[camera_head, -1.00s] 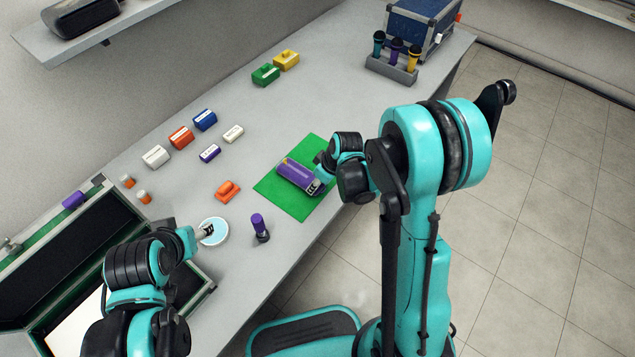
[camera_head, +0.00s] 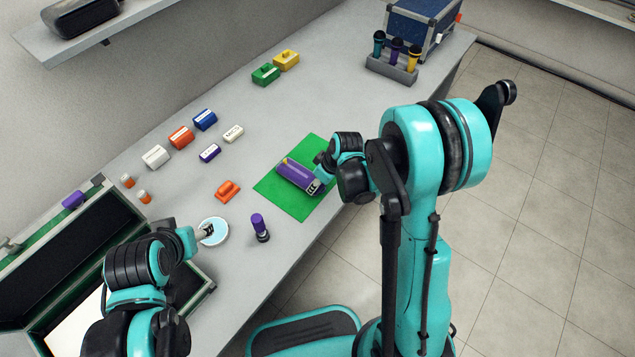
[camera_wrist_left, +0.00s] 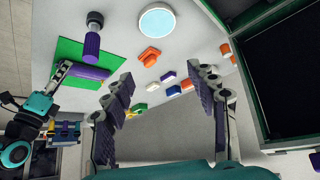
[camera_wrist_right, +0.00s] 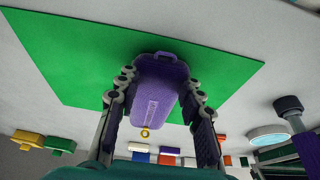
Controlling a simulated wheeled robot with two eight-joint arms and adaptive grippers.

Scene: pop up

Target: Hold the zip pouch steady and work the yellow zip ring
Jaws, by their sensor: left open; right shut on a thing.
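The purple zip pouch (camera_head: 297,175) lies on a green mat (camera_head: 277,196). The yellow zip ring (camera_wrist_right: 145,133) is at one end of the pouch, between the fingers in the right wrist view. My right gripper (camera_wrist_right: 160,100) is shut on the pouch, with one finger along each long side. In the head view my right gripper (camera_head: 319,184) is at the pouch's lower right end. My left gripper (camera_wrist_left: 163,85) is open and empty. In the head view my left gripper (camera_head: 206,231) is over a round pale-blue dish (camera_head: 214,238), well left of the pouch.
A purple microphone-like object (camera_head: 259,224) stands between the dish and the mat. An orange block (camera_head: 227,190) lies behind the dish, with several coloured blocks farther back. An open case (camera_head: 80,235) is at the left. A microphone rack (camera_head: 392,70) stands at the far end.

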